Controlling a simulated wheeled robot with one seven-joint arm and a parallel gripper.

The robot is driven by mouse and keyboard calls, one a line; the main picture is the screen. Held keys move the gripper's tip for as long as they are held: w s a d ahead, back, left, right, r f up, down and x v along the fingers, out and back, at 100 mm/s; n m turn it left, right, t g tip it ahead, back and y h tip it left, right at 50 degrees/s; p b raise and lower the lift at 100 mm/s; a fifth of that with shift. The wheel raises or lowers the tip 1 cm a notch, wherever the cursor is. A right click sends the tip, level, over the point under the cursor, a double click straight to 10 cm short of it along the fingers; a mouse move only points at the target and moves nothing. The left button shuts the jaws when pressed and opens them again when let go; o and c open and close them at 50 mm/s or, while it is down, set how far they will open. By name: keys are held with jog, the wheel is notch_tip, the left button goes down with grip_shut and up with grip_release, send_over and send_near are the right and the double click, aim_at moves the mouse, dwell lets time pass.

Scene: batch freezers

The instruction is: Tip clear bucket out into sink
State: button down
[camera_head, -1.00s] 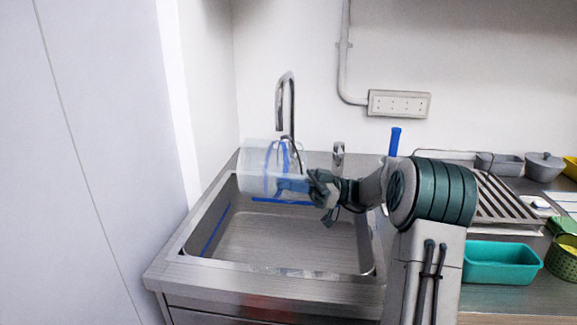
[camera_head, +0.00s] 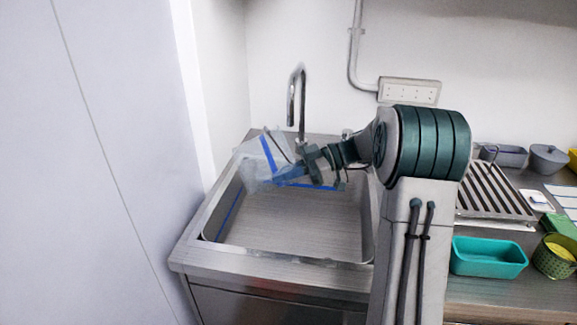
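The clear bucket (camera_head: 254,165) is over the back left part of the steel sink (camera_head: 290,220). It is see-through and blurred, and it is tilted, with a blue strip showing through or on it. My gripper (camera_head: 290,174) is at the bucket's right side and seems closed on it; the fingertips are partly lost against the bucket's blue parts. Whether anything is in the bucket or pouring from it cannot be made out. The sink's floor looks bare.
A tall curved faucet (camera_head: 298,100) stands behind the sink, close to the bucket. A white wall panel borders the left. A teal tray (camera_head: 488,257), a ribbed rack (camera_head: 495,190), a grey pot (camera_head: 549,158) and a green basket (camera_head: 556,257) stand on the counter at right.

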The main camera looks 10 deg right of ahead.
aim_at(270, 170)
jog(key=shift+s+a+r+h+p, duration=0.1)
jog(key=shift+a+r+h+p, duration=0.2)
jog(key=shift+r+h+p, duration=0.6)
jog(key=shift+w+a+r+h+p, duration=0.1)
jog(key=shift+a+r+h+p, duration=0.2)
jog(key=shift+p, duration=1.1)
jog(key=shift+s+a+r+h+p, duration=0.1)
jog(key=shift+a+r+h+p, duration=0.15)
jog(key=shift+r+h+p, duration=0.6)
jog(key=shift+a+f+h+b, duration=0.1)
jog(key=shift+f+h+b, duration=0.25)
jog(key=shift+f+b, duration=0.25)
jog(key=shift+a+r+n+h, duration=0.15)
jog(key=shift+a+r+h, duration=0.05)
jog(key=shift+h, duration=0.35)
jog(key=shift+a+r+n+h, duration=0.15)
jog(key=shift+r+h, duration=0.05)
jog(key=shift+h, duration=0.35)
jog(key=shift+a+r+h+p, duration=0.15)
jog(key=shift+r+h+p, duration=0.15)
jog(key=shift+h, duration=0.8)
jog(key=shift+f+h, duration=0.35)
jog(key=shift+h, duration=0.55)
jog(key=shift+d+f+t+h, duration=0.15)
jog(key=shift+d+f+h, duration=0.15)
jog(key=shift+h, duration=0.7)
jog(key=shift+d+f+t+h, duration=0.15)
jog(key=shift+f+h, duration=0.25)
jog(key=shift+h, duration=0.6)
